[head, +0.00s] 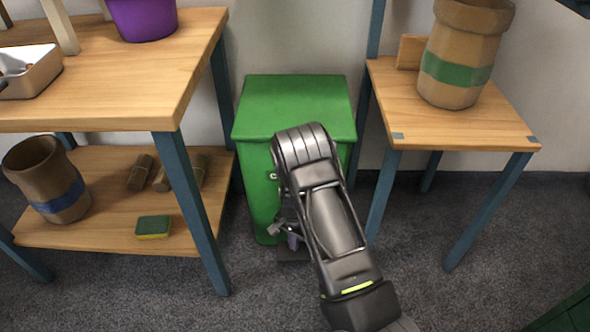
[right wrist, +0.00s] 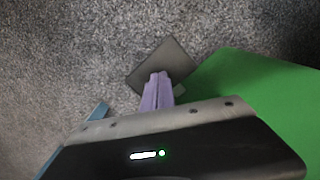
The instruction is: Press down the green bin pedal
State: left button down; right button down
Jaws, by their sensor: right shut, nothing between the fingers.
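The green bin (head: 297,105) stands on the carpet between two wooden tables, with its lid down. Its flat dark pedal (head: 291,254) sticks out at the base and is mostly hidden behind my right arm in the head view. In the right wrist view the pedal (right wrist: 162,62) is a grey square plate beside the green bin wall (right wrist: 250,105). My right gripper (head: 291,240) is low in front of the bin, pointing down, shut and empty. In the right wrist view its purple fingertips (right wrist: 157,78) overlap the pedal; I cannot tell if they touch it. My left gripper is not in view.
A wooden table (head: 150,75) with a lower shelf (head: 100,232) stands left of the bin. A smaller table (head: 400,105) holding a tan and green container (head: 455,55) stands on the right. Grey carpet (head: 250,300) is clear in front.

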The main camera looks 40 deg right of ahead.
jog(key=shift+f+b, duration=0.75)
jog(key=shift+f, duration=0.4)
jog(key=shift+d+f+b, duration=0.1)
jog(key=shift+f+b, duration=0.2)
jog(key=shift+f, duration=1.5)
notch_tip(320, 180, up, 9)
jog(key=p, duration=0.7)
jog(key=shift+r, duration=0.1)
